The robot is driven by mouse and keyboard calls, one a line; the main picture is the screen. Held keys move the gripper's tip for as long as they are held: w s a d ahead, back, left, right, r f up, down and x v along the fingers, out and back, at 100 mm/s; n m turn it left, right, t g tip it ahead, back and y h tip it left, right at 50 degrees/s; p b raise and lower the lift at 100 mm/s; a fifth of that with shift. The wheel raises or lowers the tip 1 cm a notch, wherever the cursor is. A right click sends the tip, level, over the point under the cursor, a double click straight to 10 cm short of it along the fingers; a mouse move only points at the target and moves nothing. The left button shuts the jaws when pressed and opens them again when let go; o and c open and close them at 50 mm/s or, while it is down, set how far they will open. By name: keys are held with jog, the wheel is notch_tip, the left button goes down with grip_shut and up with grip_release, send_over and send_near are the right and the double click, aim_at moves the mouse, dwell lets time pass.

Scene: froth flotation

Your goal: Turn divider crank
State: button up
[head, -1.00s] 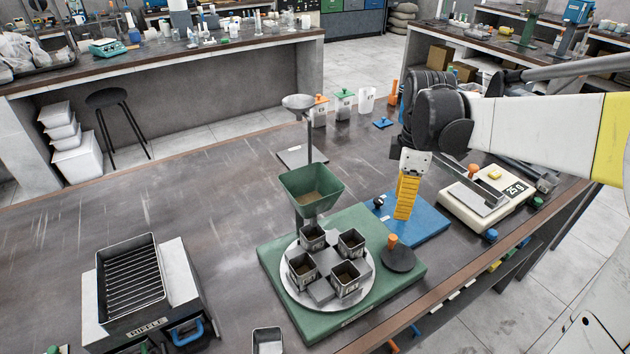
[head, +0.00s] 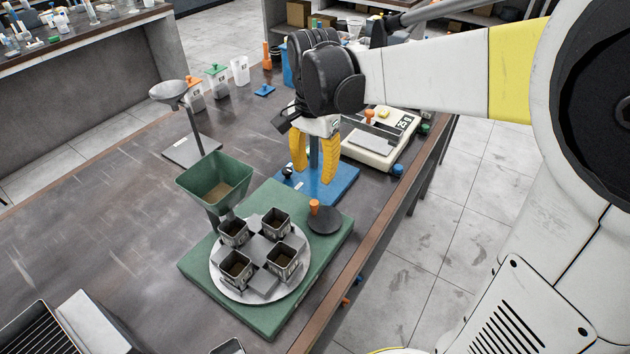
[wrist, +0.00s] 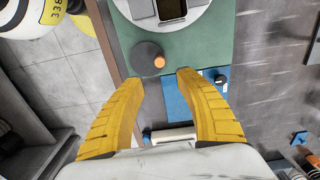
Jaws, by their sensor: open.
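The divider stands on a green base (head: 320,258) with a green hopper (head: 216,183) above a round white turntable (head: 228,285) holding several square cups (head: 285,262). The crank is a dark grey disc (head: 325,220) with an upright orange knob (head: 314,206) on the base's far right corner. In the wrist view the crank disc (wrist: 147,58) and its orange knob (wrist: 159,62) lie beyond and between the fingertips. My gripper (head: 315,180) has yellow fingers, is open and empty, points down, and hangs apart from the knob, over the blue plate (head: 335,185).
A white scale (head: 380,140) stands behind to the right of my gripper. A funnel on a stand (head: 172,92) stands at the back left. A slotted box (head: 40,330) is at the lower left. The table's right edge runs close beside the green base.

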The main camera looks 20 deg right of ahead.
aim_at(314, 202)
notch_tip(314, 202, down, 11)
jog(key=m+b, duration=0.2)
jog(key=b, duration=0.2)
grip_shut()
